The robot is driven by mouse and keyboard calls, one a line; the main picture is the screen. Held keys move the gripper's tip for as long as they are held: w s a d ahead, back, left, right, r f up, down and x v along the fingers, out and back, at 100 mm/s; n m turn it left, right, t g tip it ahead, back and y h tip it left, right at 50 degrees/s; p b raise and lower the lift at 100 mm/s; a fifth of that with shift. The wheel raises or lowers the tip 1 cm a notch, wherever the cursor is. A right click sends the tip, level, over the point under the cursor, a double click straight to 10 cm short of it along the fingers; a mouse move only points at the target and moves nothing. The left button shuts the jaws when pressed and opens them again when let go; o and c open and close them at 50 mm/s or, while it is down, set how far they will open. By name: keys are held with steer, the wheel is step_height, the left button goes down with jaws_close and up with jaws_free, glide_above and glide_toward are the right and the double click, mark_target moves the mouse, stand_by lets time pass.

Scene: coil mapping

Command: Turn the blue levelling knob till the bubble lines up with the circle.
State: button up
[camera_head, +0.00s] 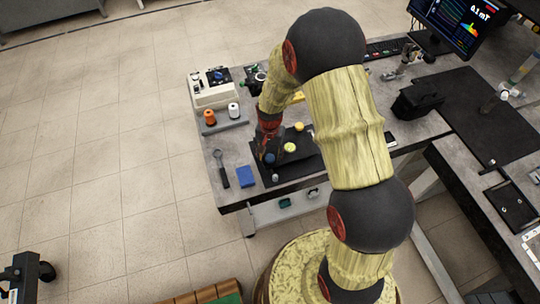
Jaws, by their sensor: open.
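My gripper (268,158) reaches down over a black plate (308,171) on the grey table, at the plate's left end. It is open. A small blue knob (269,158) shows right at the fingertips; whether the fingers touch it is too small to tell. A pale yellow-green round piece (290,147), perhaps the bubble level, sits on the plate just right of my gripper. The bubble and the circle are too small to make out. My arm hides part of the plate.
A blue block (246,176) and a dark-handled tool (221,168) lie left of the plate. An orange spool (209,116) and a white spool (233,110) stand behind, near a white device (213,91). A monitor (458,27) stands at the far right.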

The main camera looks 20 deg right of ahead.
steer(key=shift+f, duration=0.25)
steer(key=shift+c, duration=0.6)
steer(key=c, duration=1)
